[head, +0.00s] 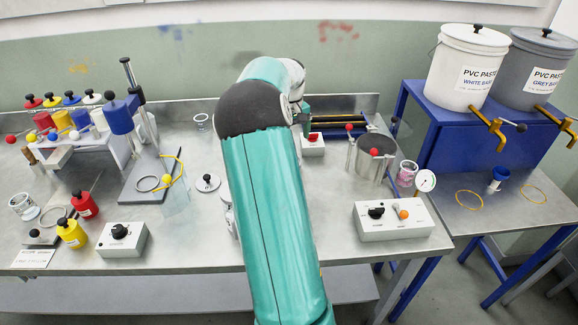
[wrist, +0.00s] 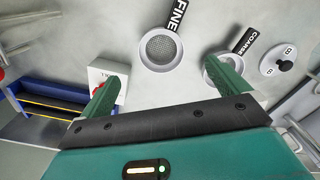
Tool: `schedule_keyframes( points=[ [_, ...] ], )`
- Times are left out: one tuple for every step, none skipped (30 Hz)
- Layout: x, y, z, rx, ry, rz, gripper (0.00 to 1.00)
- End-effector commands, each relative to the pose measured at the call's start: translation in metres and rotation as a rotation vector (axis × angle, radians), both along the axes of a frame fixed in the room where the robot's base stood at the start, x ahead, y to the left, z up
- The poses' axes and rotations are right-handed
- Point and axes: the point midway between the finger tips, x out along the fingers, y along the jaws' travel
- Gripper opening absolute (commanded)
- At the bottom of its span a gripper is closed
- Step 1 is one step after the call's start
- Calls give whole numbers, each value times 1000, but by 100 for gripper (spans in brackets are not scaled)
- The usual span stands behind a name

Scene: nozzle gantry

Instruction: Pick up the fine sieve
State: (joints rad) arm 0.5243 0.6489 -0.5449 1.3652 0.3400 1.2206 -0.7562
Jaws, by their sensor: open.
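The fine sieve (wrist: 161,50) shows in the wrist view as a round grey mesh in a pale rim, lying on the metal bench. Its black handle (wrist: 179,14) is marked FINE and points to the top of the picture. My gripper (wrist: 166,88) is open and empty, with its two green fingers apart; the sieve lies beyond them, between their lines. The coarse sieve (wrist: 219,68) lies to the right, partly hidden by the right finger, with a black handle marked COARSE. In the head view my arm hides the fine sieve.
A lid with a black knob marked B (wrist: 283,64) lies to the right. In the head view, a metal pot (head: 371,158) and a white control box (head: 392,221) stand right of my arm.

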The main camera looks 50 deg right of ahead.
Motion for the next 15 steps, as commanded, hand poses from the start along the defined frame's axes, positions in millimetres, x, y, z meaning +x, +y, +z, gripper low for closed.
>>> schedule_keyframes(
  points=[
    [0, 0, -12, 3, 4, 1, 100],
    [-1, 0, -17, 3, 4, 0, 100],
    [0, 0, -24, 2, 2, 0, 100],
    [0, -1, -28, 2, 2, 0, 100],
    [0, -1, -33, 2, 2, -1, 100],
    [-1, -1, -37, 1, 2, -1, 100],
    [-1, -2, -40, 1, 2, -1, 100],
    [-1, -2, -42, 1, 2, -1, 100],
    [-1, -2, -43, 0, 1, 0, 100],
    [-1, -2, -45, 0, 1, 0, 100],
    [0, -2, -46, 0, 1, 0, 100],
    [0, -2, -49, 0, 1, 0, 100],
    [0, -2, -52, 0, 1, 0, 100],
    [0, -2, -56, 0, 1, 0, 100],
    [1, -1, -62, 1, 3, 0, 100]
  ],
)
